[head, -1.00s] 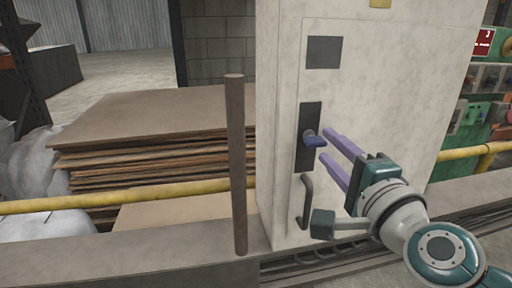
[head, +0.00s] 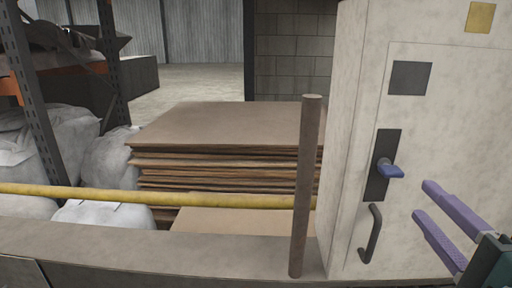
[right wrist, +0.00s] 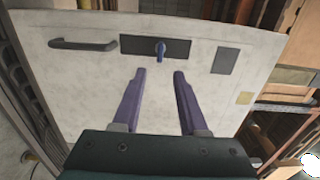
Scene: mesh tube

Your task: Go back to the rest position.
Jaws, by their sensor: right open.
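My right gripper (head: 428,202) is at the lower right of the head view, its two purple fingers apart and empty. It is in front of the pale cabinet (head: 440,130), to the right of a blue knob (head: 390,170) on a dark plate (head: 376,190). In the right wrist view the gripper (right wrist: 160,75) points toward the cabinet door (right wrist: 90,80), and the blue knob (right wrist: 160,50) shows beyond the fingertips, apart from them. My left gripper is not in view.
A dark handle (head: 371,234) is on the cabinet below the knob. A brown post (head: 307,190) stands left of the cabinet. A yellow pipe (head: 150,196) runs before stacked boards (head: 220,125). White sacks (head: 110,160) and a metal rack (head: 45,130) are at the left.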

